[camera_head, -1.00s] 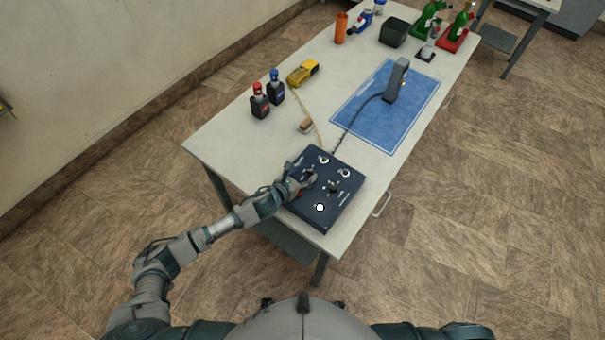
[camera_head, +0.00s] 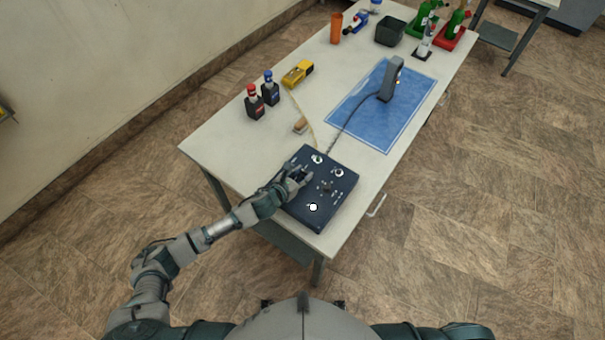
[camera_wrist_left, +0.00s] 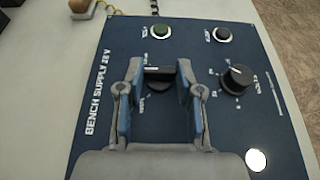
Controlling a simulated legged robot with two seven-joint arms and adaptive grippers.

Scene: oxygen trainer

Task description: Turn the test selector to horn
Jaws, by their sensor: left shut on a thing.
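The dark blue bench supply box (camera_head: 330,212) sits at the near end of the white table. Its panel fills much of the left wrist view (camera_wrist_left: 85,140). A black knob with a pale pointer line (camera_wrist_left: 160,73) is at the panel's middle left. My left gripper (camera_head: 302,172) reaches over the box from the left. In the left wrist view its fingers (camera_wrist_left: 160,84) stand on both sides of this knob and are shut on it. A second black knob (camera_wrist_left: 237,78) is to the right, clear of the fingers. The small labels are unreadable. My right gripper is out of view.
A green button (camera_wrist_left: 160,29) and a dark button (camera_wrist_left: 222,34) are at the panel's far edge; a white round spot (camera_wrist_left: 256,160) is near right. A blue mat (camera_head: 365,120) bears a grey handset (camera_head: 390,80). Red-capped (camera_head: 254,105) and blue-capped bottles (camera_head: 269,92) stand farther left.

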